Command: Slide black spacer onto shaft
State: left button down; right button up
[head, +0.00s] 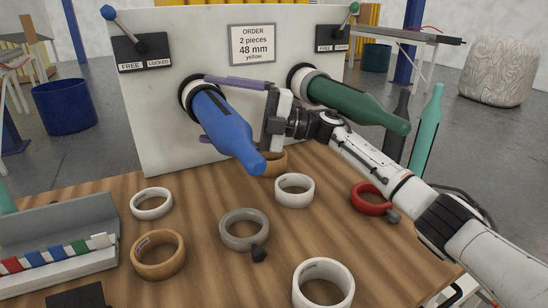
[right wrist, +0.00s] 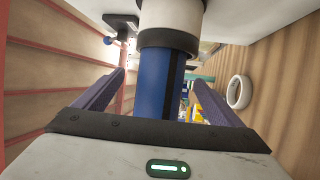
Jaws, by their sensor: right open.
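A blue bottle-shaped piece (head: 228,130) sticks out from the left mount of the white panel, with a white collar behind it. It also shows in the right wrist view (right wrist: 160,90). My right gripper (head: 204,108) is open, its purple fingers on either side of the blue piece, with gaps visible in the right wrist view (right wrist: 160,78). A green bottle-shaped piece (head: 355,103) sits on the right mount. A tall dark piece (head: 395,130) stands behind my right arm, partly hidden; I cannot tell whether it is the black spacer. My left gripper is out of view.
White rings (head: 294,190), a grey ring (head: 243,230), a tan ring (head: 158,255) and a red ring (head: 371,199) lie on the wooden table (head: 205,275). A grey box (head: 60,235) stands at left. The white panel (head: 150,105) closes off the back.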

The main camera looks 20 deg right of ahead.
jog(key=s+p, duration=0.1)
jog(key=s, duration=0.3)
jog(key=s+p, duration=0.1)
jog(key=s, duration=0.3)
jog(key=s+p, duration=0.1)
jog(key=s, duration=0.3)
jog(key=shift+d+p, duration=0.25)
jog(key=shift+p, duration=0.15)
pick_arm(q)
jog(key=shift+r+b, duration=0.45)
jog(key=shift+b, duration=1.35)
pick_arm(e)
jog(key=s, duration=1.4)
jog(key=shift+s+d, duration=0.25)
jog(key=shift+s, duration=0.1)
